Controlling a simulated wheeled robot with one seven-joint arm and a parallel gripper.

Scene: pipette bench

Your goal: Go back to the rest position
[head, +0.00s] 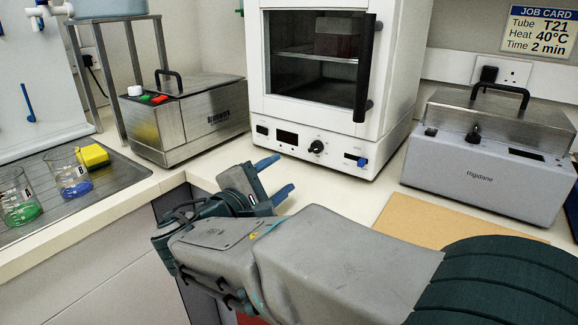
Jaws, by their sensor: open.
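My gripper (276,178) is near the middle of the head view, at the front edge of the worktop by the inner corner. Its two blue-tipped fingers are apart, with nothing visible between them. My arm reaches in from the lower right and hides part of the worktop's front edge. The gripper is in front of the white oven (340,135) and apart from it.
A steel bath (190,125) stands at left, a Rigidane bath (475,170) at right. Beakers with green liquid (18,200) and blue liquid (70,175) stand by a yellow block (93,155) on the drainer. A job card (538,30) hangs behind.

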